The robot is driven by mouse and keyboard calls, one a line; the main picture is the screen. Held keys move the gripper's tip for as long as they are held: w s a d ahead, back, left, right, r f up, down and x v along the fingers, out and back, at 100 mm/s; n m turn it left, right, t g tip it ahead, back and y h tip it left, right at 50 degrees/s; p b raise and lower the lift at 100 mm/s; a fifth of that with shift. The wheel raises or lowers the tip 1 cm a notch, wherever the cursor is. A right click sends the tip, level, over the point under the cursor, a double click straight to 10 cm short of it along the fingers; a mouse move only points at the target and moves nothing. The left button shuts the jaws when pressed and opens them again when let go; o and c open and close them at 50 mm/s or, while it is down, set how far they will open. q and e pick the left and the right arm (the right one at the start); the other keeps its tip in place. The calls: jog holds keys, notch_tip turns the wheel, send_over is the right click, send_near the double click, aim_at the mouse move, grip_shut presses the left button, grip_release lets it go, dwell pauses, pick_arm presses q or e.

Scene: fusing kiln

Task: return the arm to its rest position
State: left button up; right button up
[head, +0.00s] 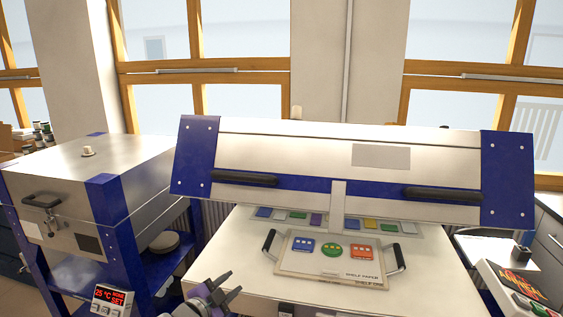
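My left gripper (234,282) is at the bottom of the head view, left of centre. Its two fingers are apart, with nothing visible between them. It is in front of and left of the handled shelf (300,267), touching neither its handle nor its glass. My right gripper is out of view.
The shelf lies on a pale surface (237,250), with a blue (304,245), a green (333,251) and an orange piece (361,252) on it. A wide blue-ended lid (280,150) overhangs behind. A closed kiln (95,165) stands left, a control panel (110,299) below it.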

pick_arm(q)
jog(key=s+d+f+n+g+y+p, duration=0.1)
jog(key=s+f+n+g, duration=0.35)
jog(key=f, duration=0.75)
jog(key=s+d+f+n+g+y+p, duration=0.15)
jog(key=s+f+n, duration=0.45)
jog(key=f, duration=0.6)
jog(key=s+d+f+n+g, duration=0.1)
jog(key=s+f+n+g, duration=0.2)
jog(key=s, duration=0.8)
jog(key=s+f+n+g+p, duration=0.1)
jog(key=s+f+n+g, duration=0.3)
jog(key=s+f, duration=0.3)
jog(key=s, duration=0.4)
jog(key=shift+s+d+f+g+p, duration=0.3)
jog(key=shift+d+f, duration=0.1)
jog(key=shift+y, duration=0.25)
jog(key=shift+o, duration=1.1)
jog(key=shift+c, duration=0.7)
jog(key=shift+a, duration=0.1)
